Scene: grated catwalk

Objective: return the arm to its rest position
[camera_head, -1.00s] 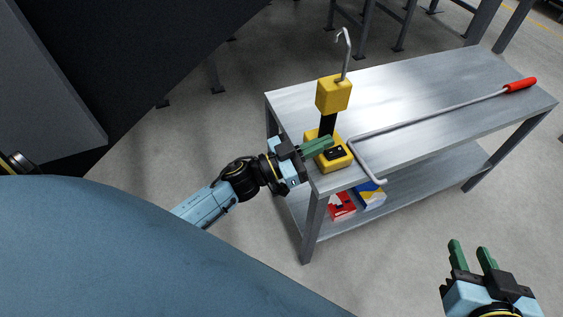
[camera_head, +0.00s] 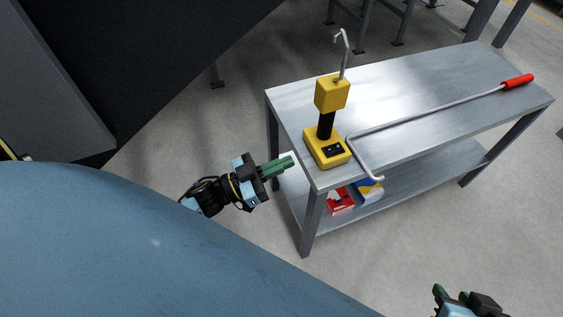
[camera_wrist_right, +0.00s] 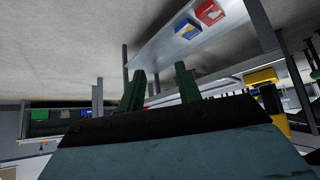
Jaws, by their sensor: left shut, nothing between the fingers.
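My left gripper (camera_head: 288,162) has its green fingers together and empty. It is in the air off the left end of the metal table (camera_head: 430,90), apart from it, left of the yellow device (camera_head: 327,151). My right gripper (camera_head: 451,291) is at the bottom right edge of the head view, mostly cut off. In the right wrist view its two green fingers (camera_wrist_right: 160,68) stand apart with nothing held between them.
The yellow device stands upright at the table's near left corner, with a metal hook on top. A bent rod with a red handle (camera_head: 517,81) lies along the table. Red (camera_head: 341,201) and blue-yellow (camera_head: 369,191) boxes are on the lower shelf.

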